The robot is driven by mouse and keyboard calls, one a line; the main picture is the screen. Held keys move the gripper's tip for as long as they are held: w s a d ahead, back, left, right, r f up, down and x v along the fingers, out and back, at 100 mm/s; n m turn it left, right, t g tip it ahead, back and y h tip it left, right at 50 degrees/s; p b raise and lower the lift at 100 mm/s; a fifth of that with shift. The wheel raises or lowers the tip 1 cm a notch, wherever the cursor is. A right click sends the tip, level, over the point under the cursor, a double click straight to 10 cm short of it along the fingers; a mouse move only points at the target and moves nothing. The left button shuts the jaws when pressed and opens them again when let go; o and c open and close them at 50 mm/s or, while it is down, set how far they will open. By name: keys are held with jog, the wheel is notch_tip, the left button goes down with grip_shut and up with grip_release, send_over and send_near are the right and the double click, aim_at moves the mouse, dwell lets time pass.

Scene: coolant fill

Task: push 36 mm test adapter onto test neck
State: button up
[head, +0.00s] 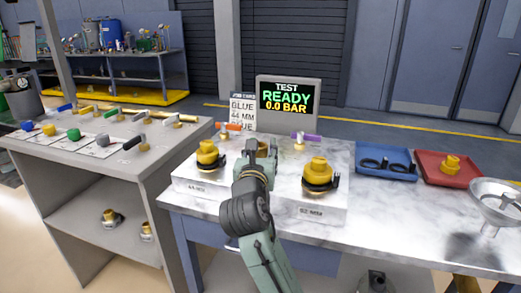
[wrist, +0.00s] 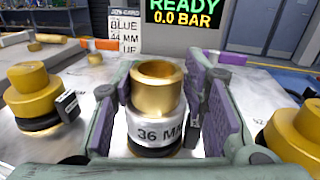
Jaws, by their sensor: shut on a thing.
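My gripper (head: 259,150) is over the middle of the marble bench. In the wrist view its purple-padded fingers (wrist: 157,98) are shut on the 36 mm test adapter (wrist: 155,90), one on each side. The adapter is upright, with an open brass top, a pale band marked 36 MM and a black ring below. I cannot tell whether its underside touches anything. In the head view my gripper largely hides it. I cannot pick out the test neck with certainty; the area under the adapter is hidden.
A yellow adapter on the 44 MM stand (head: 207,156) is left of my gripper; another (head: 318,172) is right. The test display (head: 288,100) reads READY, 0.0 BAR, beside a job card (head: 241,109). Blue (head: 385,176) and red (head: 428,177) trays and a metal bowl (head: 497,203) stand farther right.

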aim_at(260, 155)
jog(key=shift+f, duration=0.3)
jog(key=o, duration=1.3)
jog(key=shift+s, duration=0.1)
jog(key=s, duration=0.5)
jog(key=s+a, duration=0.1)
jog(key=s, duration=0.1)
jog(key=shift+s, duration=0.15)
